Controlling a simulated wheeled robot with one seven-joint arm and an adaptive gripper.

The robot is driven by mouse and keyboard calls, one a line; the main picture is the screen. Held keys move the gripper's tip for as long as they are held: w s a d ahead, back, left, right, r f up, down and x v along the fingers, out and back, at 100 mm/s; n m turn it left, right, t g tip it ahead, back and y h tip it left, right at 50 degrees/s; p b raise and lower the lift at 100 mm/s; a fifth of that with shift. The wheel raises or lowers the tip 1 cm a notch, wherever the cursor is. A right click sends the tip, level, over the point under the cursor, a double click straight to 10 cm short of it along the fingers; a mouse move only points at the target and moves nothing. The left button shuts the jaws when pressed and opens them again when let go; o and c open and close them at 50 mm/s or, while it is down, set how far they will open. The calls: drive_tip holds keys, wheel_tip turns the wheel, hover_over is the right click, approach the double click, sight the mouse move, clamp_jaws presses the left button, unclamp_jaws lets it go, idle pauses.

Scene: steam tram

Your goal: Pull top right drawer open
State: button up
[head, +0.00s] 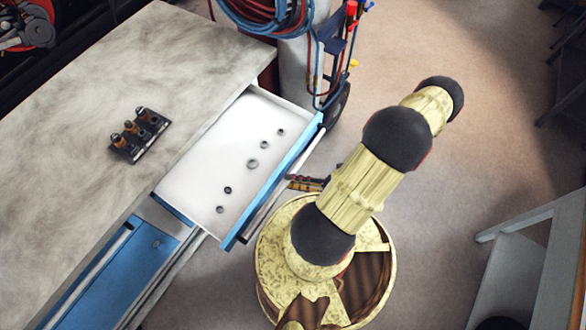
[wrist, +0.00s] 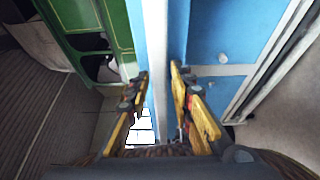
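The top right drawer (head: 190,180) is pulled out from the bench in the head view, showing a white inside with several small dark rings. Its blue front (head: 280,176) carries a long pale handle bar (head: 262,216), which runs upright between my fingers in the wrist view (wrist: 172,45). My gripper (head: 300,183) is at the middle of this bar, on its outer side, partly hidden by my arm. In the wrist view my gripper's yellow fingers (wrist: 159,76) stand apart on either side of the bar. Firm contact cannot be made out.
The bench top (head: 75,130) holds a small dark rack (head: 140,134) with orange-brown parts. A closed blue drawer (head: 120,270) is at lower left. A gas cylinder cart (head: 335,55) with hoses stands just behind the open drawer. The floor at right is clear up to a grey table (head: 530,240).

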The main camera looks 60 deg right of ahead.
drive_tip(key=v, duration=1.2)
idle(0.5)
